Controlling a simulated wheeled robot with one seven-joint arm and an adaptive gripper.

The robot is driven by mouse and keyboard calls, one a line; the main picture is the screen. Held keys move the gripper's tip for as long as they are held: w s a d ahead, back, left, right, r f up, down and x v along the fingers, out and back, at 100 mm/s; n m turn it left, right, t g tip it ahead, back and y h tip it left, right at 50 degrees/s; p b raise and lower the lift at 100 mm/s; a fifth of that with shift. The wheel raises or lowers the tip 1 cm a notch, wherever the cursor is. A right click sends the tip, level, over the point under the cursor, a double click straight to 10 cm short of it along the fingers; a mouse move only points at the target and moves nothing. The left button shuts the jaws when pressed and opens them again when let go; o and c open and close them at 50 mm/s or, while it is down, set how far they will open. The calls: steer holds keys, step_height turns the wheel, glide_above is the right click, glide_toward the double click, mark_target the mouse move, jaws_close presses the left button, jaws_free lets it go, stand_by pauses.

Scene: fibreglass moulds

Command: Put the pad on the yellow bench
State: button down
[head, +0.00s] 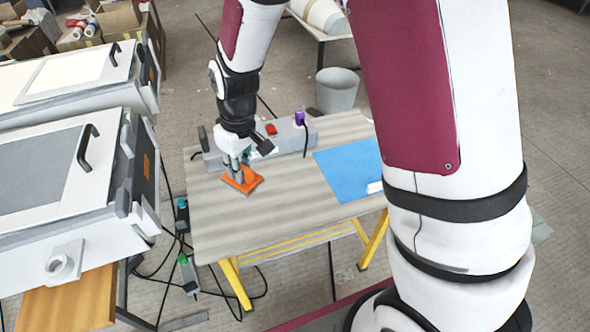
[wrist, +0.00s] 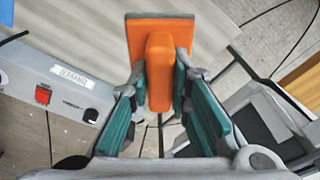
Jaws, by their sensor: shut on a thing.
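The pad (head: 243,182) is an orange plate with a raised orange grip bar. It shows close up in the wrist view (wrist: 160,28). My gripper (head: 240,163) is shut on the bar, with a green-lined finger on each side of it, as the wrist view shows (wrist: 163,82). The yellow bench (head: 290,212) has a grey wood-grain top and yellow legs. The pad is over the left part of this top, in front of a grey box. I cannot tell whether the pad touches the top or hangs just above it.
The grey box (head: 291,137), with a red switch, stands along the bench's back edge. A blue sheet (head: 348,168) lies at the right of the top. White machines (head: 75,165) stand to the left. A grey bin (head: 337,90) is behind. The bench's front middle is clear.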

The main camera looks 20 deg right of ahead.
steer(key=s+a+f+n+g+b, duration=0.1)
steer(key=s+a+f+n+b, duration=1.05)
steer(key=b, duration=0.45)
glide_above(212, 217)
steer(key=shift+d+f+m, duration=0.25)
steer(key=shift+d+f, duration=0.05)
steer(key=shift+f, duration=0.55)
steer(key=shift+f+b, duration=0.65)
steer(key=shift+f, duration=1.05)
steer(key=shift+f, duration=0.15)
steer(key=c, duration=1.5)
jaws_free()
